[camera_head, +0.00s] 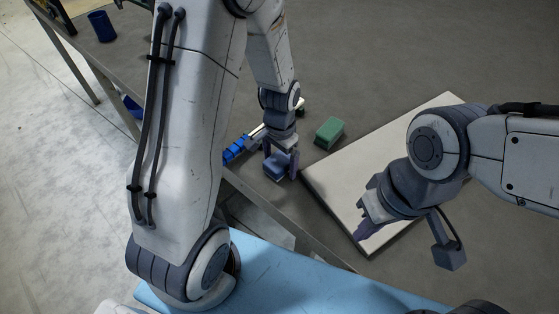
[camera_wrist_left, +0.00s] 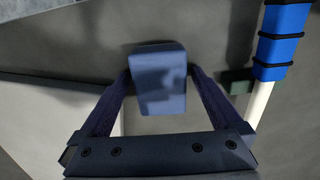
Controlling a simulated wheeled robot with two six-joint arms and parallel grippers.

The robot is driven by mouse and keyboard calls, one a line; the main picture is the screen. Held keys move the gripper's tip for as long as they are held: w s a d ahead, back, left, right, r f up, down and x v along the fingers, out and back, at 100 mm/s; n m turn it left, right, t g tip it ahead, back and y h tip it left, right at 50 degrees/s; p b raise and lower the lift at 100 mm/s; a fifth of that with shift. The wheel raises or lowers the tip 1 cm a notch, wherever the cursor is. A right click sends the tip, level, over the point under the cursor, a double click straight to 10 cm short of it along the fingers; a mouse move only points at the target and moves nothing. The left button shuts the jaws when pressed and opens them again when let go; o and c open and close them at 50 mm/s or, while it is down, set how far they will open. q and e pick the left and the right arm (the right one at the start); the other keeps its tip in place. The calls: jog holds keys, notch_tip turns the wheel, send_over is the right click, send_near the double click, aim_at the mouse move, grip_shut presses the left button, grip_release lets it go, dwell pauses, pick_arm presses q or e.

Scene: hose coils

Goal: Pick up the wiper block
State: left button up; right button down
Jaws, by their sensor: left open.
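A small blue block (camera_head: 275,168), which looks like the wiper block, sits on the grey table near its front edge. It also shows in the left wrist view (camera_wrist_left: 158,80), top centre. My left gripper (camera_head: 281,163) is open, pointing down at the block. In the left wrist view, its two dark fingers (camera_wrist_left: 160,82) stand on either side of the block, with no clear grip on it. My right gripper (camera_head: 364,231) is above the pale board; its fingers overlap, so its opening is unclear. A green block (camera_head: 329,131) lies right of my left gripper.
A pale flat board (camera_head: 325,176) lies to the right on the table. A blue, black-banded item (camera_head: 236,149) with a white rod lies left of my left gripper, close by in the left wrist view (camera_wrist_left: 281,40). A dark blue cup (camera_head: 102,27) stands far left.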

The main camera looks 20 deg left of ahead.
aim_at(280, 159)
pick_arm(q)
jog(key=c, duration=1.4)
jog(key=shift+c, duration=0.2)
jog(key=shift+r+b, duration=0.3)
jog(key=shift+r, duration=0.25)
notch_tip(280, 159, up, 2)
jog(key=shift+w+r+b, duration=0.1)
jog(key=shift+r+b, duration=0.1)
jog(key=shift+b, duration=0.3)
jog(key=d+r+b, duration=0.3)
jog(key=d+r, duration=0.4)
jog(key=d, duration=0.4)
jog(key=shift+d+r, duration=0.3)
